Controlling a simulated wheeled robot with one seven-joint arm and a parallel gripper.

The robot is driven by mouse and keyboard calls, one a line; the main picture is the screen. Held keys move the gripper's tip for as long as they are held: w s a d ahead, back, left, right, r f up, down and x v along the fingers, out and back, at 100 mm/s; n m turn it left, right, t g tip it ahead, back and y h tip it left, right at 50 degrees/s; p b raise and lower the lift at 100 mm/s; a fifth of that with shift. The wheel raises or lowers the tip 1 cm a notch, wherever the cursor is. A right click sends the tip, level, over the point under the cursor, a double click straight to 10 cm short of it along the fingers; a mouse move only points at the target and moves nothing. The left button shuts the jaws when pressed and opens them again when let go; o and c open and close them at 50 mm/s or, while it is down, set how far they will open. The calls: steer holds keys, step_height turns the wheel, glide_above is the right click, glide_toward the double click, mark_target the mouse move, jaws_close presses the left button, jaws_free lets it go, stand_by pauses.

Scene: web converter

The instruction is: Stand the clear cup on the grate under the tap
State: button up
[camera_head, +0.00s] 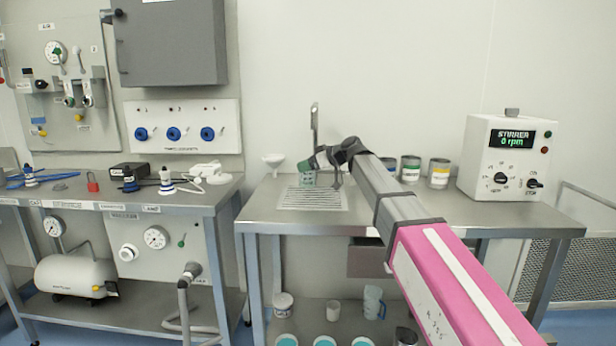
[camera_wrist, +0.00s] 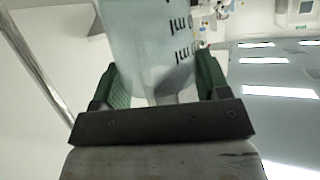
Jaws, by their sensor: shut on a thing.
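The clear cup (camera_wrist: 150,45), with dark graduation marks on its side, is between the two green finger pads of my gripper (camera_wrist: 155,88) in the wrist view. In the head view the cup (camera_head: 308,180) is small and partly hidden by my gripper (camera_head: 312,164). My gripper is shut on it. The cup is over or on the slotted grate (camera_head: 312,200) set in the right table; I cannot tell whether its base touches. The tap (camera_head: 314,118) rises just behind the gripper.
A white funnel (camera_head: 273,160) is left of the tap. Several cans (camera_head: 411,168) and the white stirrer box (camera_head: 507,158) stand to the right on the steel table (camera_head: 490,215). The table's front middle is clear apart from my arm above it. A second bench (camera_head: 90,192) stands to the left.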

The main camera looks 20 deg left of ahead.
mark_target(311, 175)
step_height(311, 175, down, 4)
steer(key=shift+d+r, duration=0.1)
steer(key=shift+w, duration=0.15)
steer(key=shift+d+f, duration=0.15)
steer(key=shift+f, duration=0.05)
steer(key=o, duration=0.9)
steer(key=shift+w, duration=0.1)
steer(key=shift+o, duration=1.2)
steer(key=shift+w+d, duration=0.1)
